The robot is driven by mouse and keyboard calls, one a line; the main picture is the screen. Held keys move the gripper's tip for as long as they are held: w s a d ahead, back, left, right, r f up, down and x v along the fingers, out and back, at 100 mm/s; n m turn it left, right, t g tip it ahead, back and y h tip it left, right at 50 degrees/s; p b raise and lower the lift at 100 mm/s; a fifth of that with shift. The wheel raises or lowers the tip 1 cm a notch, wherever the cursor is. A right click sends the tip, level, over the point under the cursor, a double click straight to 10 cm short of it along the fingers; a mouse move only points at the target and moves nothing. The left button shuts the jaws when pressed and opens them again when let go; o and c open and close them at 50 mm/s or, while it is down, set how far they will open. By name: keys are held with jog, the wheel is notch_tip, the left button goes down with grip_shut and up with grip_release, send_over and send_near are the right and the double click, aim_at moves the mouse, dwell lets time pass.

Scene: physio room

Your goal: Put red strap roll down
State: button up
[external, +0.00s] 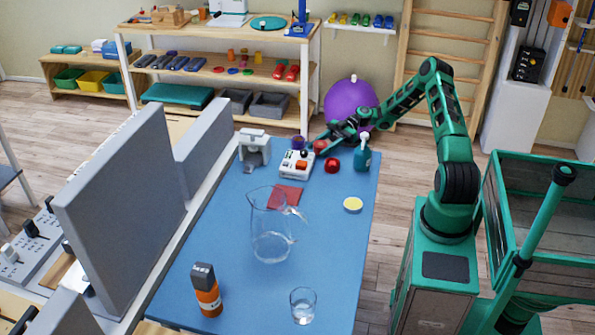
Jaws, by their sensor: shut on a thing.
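My gripper (316,144) is at the far end of the blue table (335,250), reaching in from the right. It is shut on a small red roll (320,146), which looks like the red strap roll and is partly covered by the fingers. I cannot tell whether the roll touches the table top. A second round red object (332,165) sits on the table just in front of it.
Close by are a purple cup (298,143), a white device with buttons (296,163), a teal spray bottle (362,155) and a white machine (253,148). A clear pitcher (270,225) stands mid-table. The right front of the table is clear around a yellow disc (353,204).

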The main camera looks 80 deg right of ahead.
jog(key=shift+f, duration=0.2)
jog(key=shift+f, duration=0.2)
jog(key=o, duration=1)
jog(key=shift+o, duration=0.2)
jog(key=f+v, duration=0.1)
jog(key=v, duration=0.8)
jog(key=shift+s+d, duration=0.25)
jog(key=shift+d, duration=0.15)
jog(key=shift+o, duration=0.5)
jog(key=shift+s+d+r, duration=0.15)
jog(key=shift+s+d, duration=0.15)
jog(key=shift+d, duration=0.05)
